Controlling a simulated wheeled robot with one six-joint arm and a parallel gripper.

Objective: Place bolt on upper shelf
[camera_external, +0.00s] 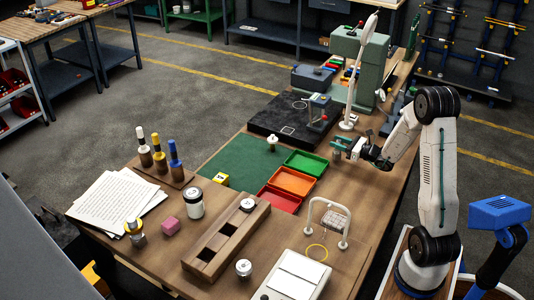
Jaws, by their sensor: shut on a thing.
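My gripper (343,147) is at the right side of the wooden workbench, beyond the red and green trays. It is shut on a small grey piece (337,157), which I take to be the bolt; it is small and partly hidden by the jaws. I cannot tell whether the piece touches the bench. No shelf can be clearly made out as the upper shelf. A dark raised board (265,118) with a small grey device (318,112) lies beyond the gripper to the left.
A white lamp (350,105) and a green machine (362,60) stand behind my gripper. Green (305,163) and orange (292,181) trays lie in front of it to the left. A white wire arch (328,208) stands nearer. The green mat (235,160) is mostly clear.

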